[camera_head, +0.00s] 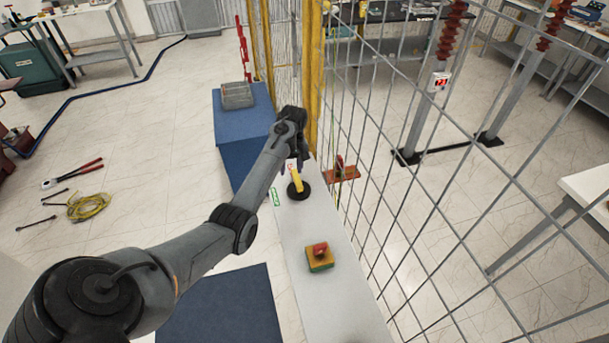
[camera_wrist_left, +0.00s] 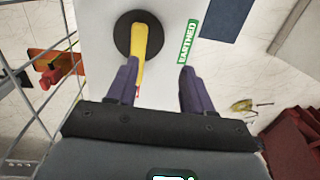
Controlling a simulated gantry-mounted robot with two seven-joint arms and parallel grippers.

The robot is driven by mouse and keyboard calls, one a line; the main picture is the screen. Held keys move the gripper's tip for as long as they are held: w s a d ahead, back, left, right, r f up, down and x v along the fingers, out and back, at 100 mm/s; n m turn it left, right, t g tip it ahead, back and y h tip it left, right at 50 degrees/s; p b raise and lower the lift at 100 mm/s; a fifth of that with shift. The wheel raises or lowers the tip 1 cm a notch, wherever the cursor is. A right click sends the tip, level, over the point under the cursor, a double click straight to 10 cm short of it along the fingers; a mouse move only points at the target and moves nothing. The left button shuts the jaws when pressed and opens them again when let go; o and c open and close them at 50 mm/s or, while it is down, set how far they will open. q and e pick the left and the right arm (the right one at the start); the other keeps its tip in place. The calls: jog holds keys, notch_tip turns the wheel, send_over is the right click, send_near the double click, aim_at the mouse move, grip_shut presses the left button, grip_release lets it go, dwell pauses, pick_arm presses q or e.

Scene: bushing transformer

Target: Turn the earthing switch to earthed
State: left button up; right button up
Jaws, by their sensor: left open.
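The earthing switch is a yellow lever (camera_head: 296,180) on a round black base on the narrow light-grey panel. It also shows in the left wrist view (camera_wrist_left: 139,45). A green label reading "EARTHED" (camera_wrist_left: 190,42) lies beside the base; it shows in the head view too (camera_head: 276,197). My left gripper (camera_head: 297,165) is over the lever's far end, fingers pointing down. In the wrist view its open fingers (camera_wrist_left: 158,68) have the lever between them, close to the left finger. I cannot tell whether they touch. A red label by the lever's end is partly hidden.

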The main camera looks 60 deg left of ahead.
aim_at(298, 180)
pick_arm(q)
jog(key=shift+t, duration=0.5)
jog(key=w+f, duration=0.1)
jog(key=f, duration=0.4)
jog(key=w+f+b, duration=0.1)
jog(key=f, duration=0.1)
jog(key=shift+w+f, duration=0.3)
grip_shut()
